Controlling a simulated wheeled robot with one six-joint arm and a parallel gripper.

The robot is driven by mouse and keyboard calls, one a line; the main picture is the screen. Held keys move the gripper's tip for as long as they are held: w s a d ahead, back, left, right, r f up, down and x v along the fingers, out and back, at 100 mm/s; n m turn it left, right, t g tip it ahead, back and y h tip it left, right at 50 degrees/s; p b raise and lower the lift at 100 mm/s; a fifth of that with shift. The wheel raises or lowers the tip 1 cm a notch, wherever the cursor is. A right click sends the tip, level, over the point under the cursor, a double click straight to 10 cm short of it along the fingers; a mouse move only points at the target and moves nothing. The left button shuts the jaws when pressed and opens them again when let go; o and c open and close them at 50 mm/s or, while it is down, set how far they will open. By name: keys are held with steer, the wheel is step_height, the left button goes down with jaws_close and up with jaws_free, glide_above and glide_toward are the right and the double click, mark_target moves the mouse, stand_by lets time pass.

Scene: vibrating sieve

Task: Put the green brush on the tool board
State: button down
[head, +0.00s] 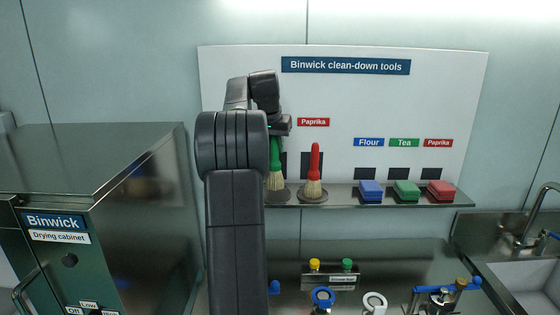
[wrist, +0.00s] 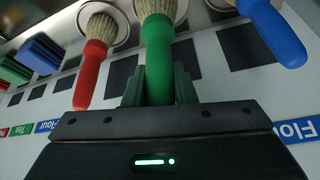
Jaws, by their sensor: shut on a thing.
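The green brush (head: 275,153) hangs upright with its pale bristles down, at the left part of the white tool board (head: 430,100). My gripper (head: 278,127) is shut on its handle; the arm partly hides both. In the wrist view the green brush (wrist: 158,55) lies between the two fingers (wrist: 158,88), its bristles over a round holder. I cannot tell whether the bristles rest on the holder. The red brush (head: 315,172) stands in the holder to its right, under a Paprika label. A blue brush (wrist: 275,30) shows in the wrist view.
Blue (head: 370,191), green (head: 406,191) and red (head: 441,191) blocks sit on the board's steel shelf (head: 340,200). A drying cabinet (head: 110,170) stands at left, a sink (head: 530,275) at right. Valves and knobs (head: 322,297) are below the shelf.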

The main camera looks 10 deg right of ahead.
mark_target(275, 157)
steer(key=shift+f, duration=2.15)
steer(key=c, duration=1.2)
jaws_free()
steer(key=shift+f, duration=0.1)
steer(key=b+v, duration=0.1)
steer(key=v, duration=1.1)
